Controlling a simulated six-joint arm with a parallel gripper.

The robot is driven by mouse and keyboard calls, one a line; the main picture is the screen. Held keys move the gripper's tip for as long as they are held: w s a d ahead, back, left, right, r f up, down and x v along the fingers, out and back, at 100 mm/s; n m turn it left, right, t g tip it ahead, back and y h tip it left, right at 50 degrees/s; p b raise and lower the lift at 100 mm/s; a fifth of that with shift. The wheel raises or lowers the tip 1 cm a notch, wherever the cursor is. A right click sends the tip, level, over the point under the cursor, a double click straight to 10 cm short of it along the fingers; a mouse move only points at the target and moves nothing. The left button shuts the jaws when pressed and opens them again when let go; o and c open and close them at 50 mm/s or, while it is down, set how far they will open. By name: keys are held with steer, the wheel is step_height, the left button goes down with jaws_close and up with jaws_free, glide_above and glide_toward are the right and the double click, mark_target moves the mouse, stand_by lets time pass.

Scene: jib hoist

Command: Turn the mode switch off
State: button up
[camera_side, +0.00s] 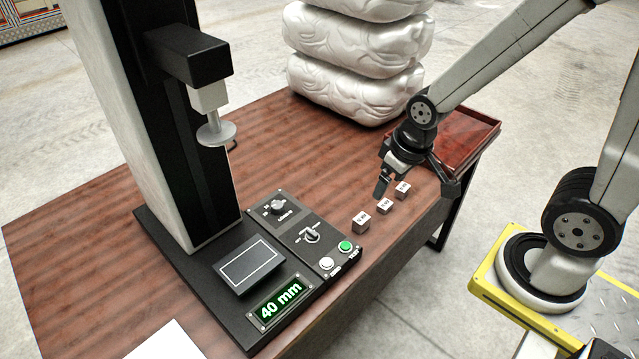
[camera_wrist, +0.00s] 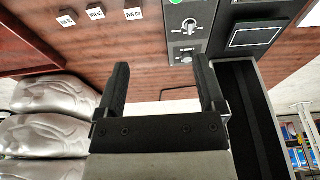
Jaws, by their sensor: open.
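A black control panel (camera_side: 292,240) on the machine's base carries two rotary controls. One is a lever-like switch (camera_side: 311,235) near the buttons, also in the wrist view (camera_wrist: 190,25). The other is a round knob (camera_side: 278,207) farther back, also in the wrist view (camera_wrist: 186,58). Their lettering is too small to tell which is the mode switch or its setting. My gripper (camera_side: 416,182) is open and empty, above the table right of the panel and apart from both controls. In the wrist view its two fingers (camera_wrist: 162,63) point up toward the panel side.
A green button (camera_side: 345,246) and a white button (camera_side: 326,263) sit beside the switch. A display (camera_side: 281,303) reads 40 mm. Several small labelled cubes (camera_side: 385,205) stand between panel and gripper. A red tray (camera_side: 465,140) and stacked silvery bags (camera_side: 355,60) are behind.

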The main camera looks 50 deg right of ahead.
steer(key=shift+w+m, duration=0.7)
steer(key=shift+m, duration=0.1)
steer(key=m+g+y, duration=0.3)
steer(key=m+y, duration=0.1)
steer(key=m, duration=1.1)
glide_toward(313, 231)
steer(key=s, duration=0.1)
steer(key=shift+w+f+m+y, duration=0.3)
steer(key=shift+w+f+m, duration=0.1)
steer(key=shift+f+m, duration=0.35)
steer(key=shift+f, duration=0.1)
steer(key=shift+x, duration=3.75)
jaws_close()
